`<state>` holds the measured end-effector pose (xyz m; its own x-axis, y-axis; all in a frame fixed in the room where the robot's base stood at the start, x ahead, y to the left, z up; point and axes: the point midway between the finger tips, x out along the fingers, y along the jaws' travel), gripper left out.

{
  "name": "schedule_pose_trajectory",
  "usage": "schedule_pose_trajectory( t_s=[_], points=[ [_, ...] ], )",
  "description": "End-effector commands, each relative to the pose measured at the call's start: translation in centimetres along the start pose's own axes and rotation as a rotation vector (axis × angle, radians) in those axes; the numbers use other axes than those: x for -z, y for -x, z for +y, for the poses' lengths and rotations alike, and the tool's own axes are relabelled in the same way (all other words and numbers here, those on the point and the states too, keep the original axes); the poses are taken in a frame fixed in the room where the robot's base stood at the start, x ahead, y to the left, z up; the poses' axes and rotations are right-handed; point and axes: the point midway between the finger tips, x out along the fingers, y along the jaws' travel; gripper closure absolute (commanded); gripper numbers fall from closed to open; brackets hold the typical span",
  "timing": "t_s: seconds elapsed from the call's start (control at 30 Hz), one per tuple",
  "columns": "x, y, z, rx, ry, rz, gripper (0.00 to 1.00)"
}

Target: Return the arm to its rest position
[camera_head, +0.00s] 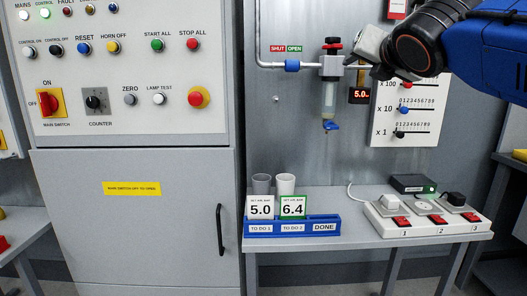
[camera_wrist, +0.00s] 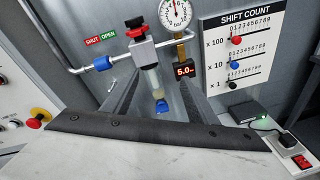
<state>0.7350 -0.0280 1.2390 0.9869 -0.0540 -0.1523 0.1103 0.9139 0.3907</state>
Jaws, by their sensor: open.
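My gripper (camera_head: 362,56) is at the air regulator (camera_head: 331,68) on the back wall, reaching in from the upper right. In the wrist view its two dark fingers stand apart around my view of the regulator's clear bowl (camera_wrist: 154,82), with nothing held between them; my gripper (camera_wrist: 160,92) is open. Whether a finger touches the regulator I cannot tell. The regulator has a red-and-black knob (camera_wrist: 137,24) and a blue drain (camera_wrist: 161,106). The pressure gauge (camera_wrist: 175,14) shows in the wrist view and is hidden in the head view. The red display (camera_head: 360,96) reads 5.0.
A blue valve (camera_head: 292,66) sits on the pipe under a SHUT/OPEN label. A shelf (camera_head: 365,232) below carries a blue card rack (camera_head: 262,229) with cards 5.0 and 6.4, two cups, and a socket strip (camera_head: 400,228). A shift count board (camera_head: 412,112) hangs beside the regulator. A control cabinet (camera_head: 135,220) stands left.

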Motion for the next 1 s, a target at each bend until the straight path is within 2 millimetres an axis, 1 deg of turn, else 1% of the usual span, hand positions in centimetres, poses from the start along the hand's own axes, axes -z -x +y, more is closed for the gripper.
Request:
schedule_pose_trajectory(
  t_s=[0.03,0.07,0.1,0.17,0.2,0.27,0.3,0.37,0.4,0.47,0.5,0.57,0.6,0.67,0.7,0.77,0.8,0.87,0.9,1.0],
  points=[
    [1.8,0.2,-1.7,0.032,-0.103,0.031,0.47],
    [3.0,0.3,-2.6,0.053,-0.172,0.05,0.47],
    [4.5,0.4,-3.8,0.082,-0.265,0.074,0.47],
    [6.8,0.7,-5.6,0.129,-0.403,0.104,0.47],
    [8.4,1.0,-6.8,0.164,-0.496,0.123,0.47],
    [10.7,1.4,-8.4,0.218,-0.633,0.147,0.47],
    [12.3,1.8,-9.6,0.256,-0.725,0.159,0.47],
    [14.8,2.4,-11.2,0.317,-0.862,0.175,0.47],
    [16.4,2.9,-12.3,0.36,-0.953,0.181,0.47],
    [18.8,3.7,-13.8,0.426,-1.089,0.186,0.47],
    [20.5,4.3,-14.8,0.474,-1.178,0.188,0.47],
    [22.9,5.2,-16.2,0.546,-1.312,0.182,0.47],
    [24.5,5.9,-17.1,0.596,-1.4,0.176,0.47],
    [27.0,7.0,-18.4,0.675,-1.53,0.161,0.47],
    [28.6,7.8,-19.2,0.728,-1.616,0.146,0.47],
    [31.1,8.9,-20.4,0.811,-1.742,0.118,0.47],
    [32.7,9.8,-21.1,0.869,-1.826,0.095,0.47],
    [35.1,11.1,-22.2,0.956,-1.945,0.054,0.47],
    [36.6,11.9,-22.7,1.012,-2.02,0.024,0.47],
    [39.9,13.8,-23.9,1.141,-2.181,-0.058,0.47]
  ],
)
